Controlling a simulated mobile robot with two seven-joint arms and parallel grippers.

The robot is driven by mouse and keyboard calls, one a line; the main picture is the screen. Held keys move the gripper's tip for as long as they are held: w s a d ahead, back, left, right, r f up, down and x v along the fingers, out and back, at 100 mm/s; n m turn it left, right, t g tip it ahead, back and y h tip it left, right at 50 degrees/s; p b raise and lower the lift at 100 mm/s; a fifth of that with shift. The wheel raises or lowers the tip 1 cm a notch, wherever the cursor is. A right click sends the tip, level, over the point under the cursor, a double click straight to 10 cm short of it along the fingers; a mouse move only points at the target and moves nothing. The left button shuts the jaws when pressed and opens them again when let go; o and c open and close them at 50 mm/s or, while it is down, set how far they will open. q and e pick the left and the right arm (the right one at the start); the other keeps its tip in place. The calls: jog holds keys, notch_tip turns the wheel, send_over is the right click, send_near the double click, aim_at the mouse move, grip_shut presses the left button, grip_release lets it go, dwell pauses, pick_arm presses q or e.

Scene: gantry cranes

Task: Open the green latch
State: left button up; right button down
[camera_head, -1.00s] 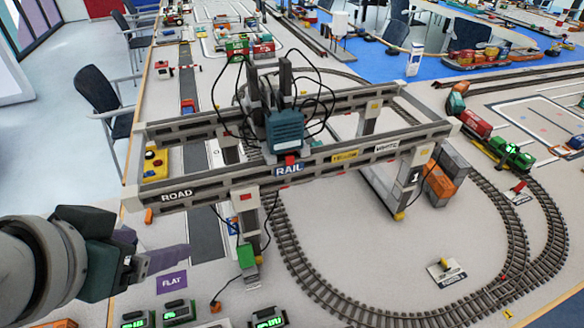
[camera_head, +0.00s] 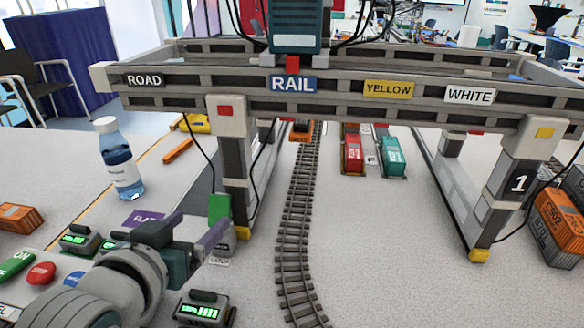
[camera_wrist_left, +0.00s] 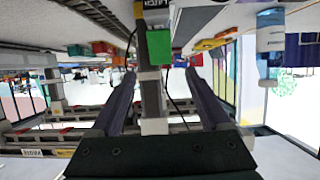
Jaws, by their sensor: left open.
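The green latch (camera_head: 219,207) is a small green block on the near left leg of the gantry crane (camera_head: 235,180), above a tag that reads LATCH (camera_head: 220,261). My left gripper (camera_head: 217,237) is open, its fingertips close to that leg just below the green block. In the left wrist view, which is upside down, the green latch (camera_wrist_left: 159,46) shows beyond the gap between the two spread fingers (camera_wrist_left: 160,76). I cannot tell whether a finger touches it. My right gripper is not in view.
A water bottle (camera_head: 120,160) stands at the left. Green-lit devices (camera_head: 203,309) and round buttons (camera_head: 41,273) lie near my left arm. Black cables hang by the crane leg. A rail track (camera_head: 297,210) runs under the crane, and containers (camera_head: 560,225) stand at the right.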

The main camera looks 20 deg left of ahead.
aim_at(219, 204)
pick_arm(q)
jog(key=b+x, duration=0.2)
jog(key=x, duration=0.5)
jog(key=shift+w+a+f+b, duration=0.1)
jog(key=shift+w+a+b, duration=0.1)
jog(key=shift+b, duration=0.2)
jog(key=shift+w+a+f, duration=0.1)
jog(key=shift+w, duration=0.4)
grip_shut()
jog(key=t+b, duration=0.1)
jog(key=b, duration=0.1)
jog(key=s+f+b, duration=0.1)
jog(key=b, duration=0.1)
jog(key=shift+d+t, duration=0.2)
jog(key=shift+t, duration=0.2)
jog(key=shift+s+r+y+b, duration=0.1)
jog(key=shift+s+y+b, duration=0.05)
jog(key=shift+y+b, duration=0.15)
jog(key=shift+r+t, duration=0.15)
jog(key=shift+t, duration=0.25)
jog(key=shift+r, duration=0.2)
